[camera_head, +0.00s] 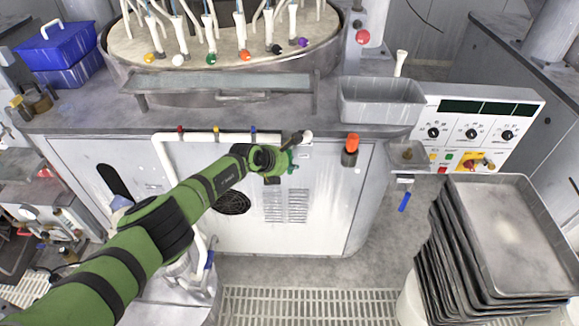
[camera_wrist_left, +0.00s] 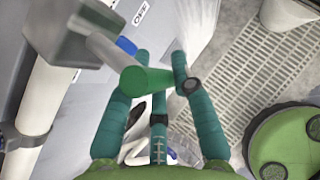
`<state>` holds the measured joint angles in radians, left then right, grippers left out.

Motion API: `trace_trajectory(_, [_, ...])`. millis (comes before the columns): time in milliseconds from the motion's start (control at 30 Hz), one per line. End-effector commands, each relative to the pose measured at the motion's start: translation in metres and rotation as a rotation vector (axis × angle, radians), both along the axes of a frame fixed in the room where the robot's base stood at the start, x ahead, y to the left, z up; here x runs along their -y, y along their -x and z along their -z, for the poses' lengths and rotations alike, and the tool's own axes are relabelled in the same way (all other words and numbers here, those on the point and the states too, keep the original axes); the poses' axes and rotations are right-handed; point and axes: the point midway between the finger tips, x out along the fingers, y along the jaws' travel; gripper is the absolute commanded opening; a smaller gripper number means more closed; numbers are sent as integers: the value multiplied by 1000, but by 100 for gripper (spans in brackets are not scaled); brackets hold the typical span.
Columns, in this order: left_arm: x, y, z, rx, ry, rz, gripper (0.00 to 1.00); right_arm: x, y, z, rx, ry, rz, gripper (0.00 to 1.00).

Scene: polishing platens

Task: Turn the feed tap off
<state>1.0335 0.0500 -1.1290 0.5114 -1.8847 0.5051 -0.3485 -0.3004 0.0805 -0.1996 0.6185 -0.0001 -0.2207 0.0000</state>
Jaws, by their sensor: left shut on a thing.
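The feed tap shows in the left wrist view as a grey valve body (camera_wrist_left: 75,33) with a lever that ends in a green grip (camera_wrist_left: 147,81). My left gripper (camera_wrist_left: 160,72) is shut on this green grip, its teal fingers on either side of it. In the head view my green left arm reaches from the lower left, and the left gripper (camera_head: 290,160) is at the cabinet front, by the right end of the white pipe (camera_head: 200,137). The gripper and wrist largely hide the tap there. My right gripper is not in view.
An orange-capped dark bottle (camera_head: 350,150) is right of the gripper. A control panel (camera_head: 475,130) and stacked metal trays (camera_head: 510,235) stand farther right. A floor grating (camera_head: 310,305) lies below.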

Motion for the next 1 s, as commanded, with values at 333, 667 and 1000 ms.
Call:
trace_trajectory(333, [-3, -1, 2, -4, -46, -2, 0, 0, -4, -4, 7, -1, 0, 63])
trace_trajectory(667, [-3, -1, 2, -5, -45, -2, 40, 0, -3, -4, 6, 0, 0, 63])
trace_trajectory(1000, [-2, -2, 1, -2, -43, -1, 50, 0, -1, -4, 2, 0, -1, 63])
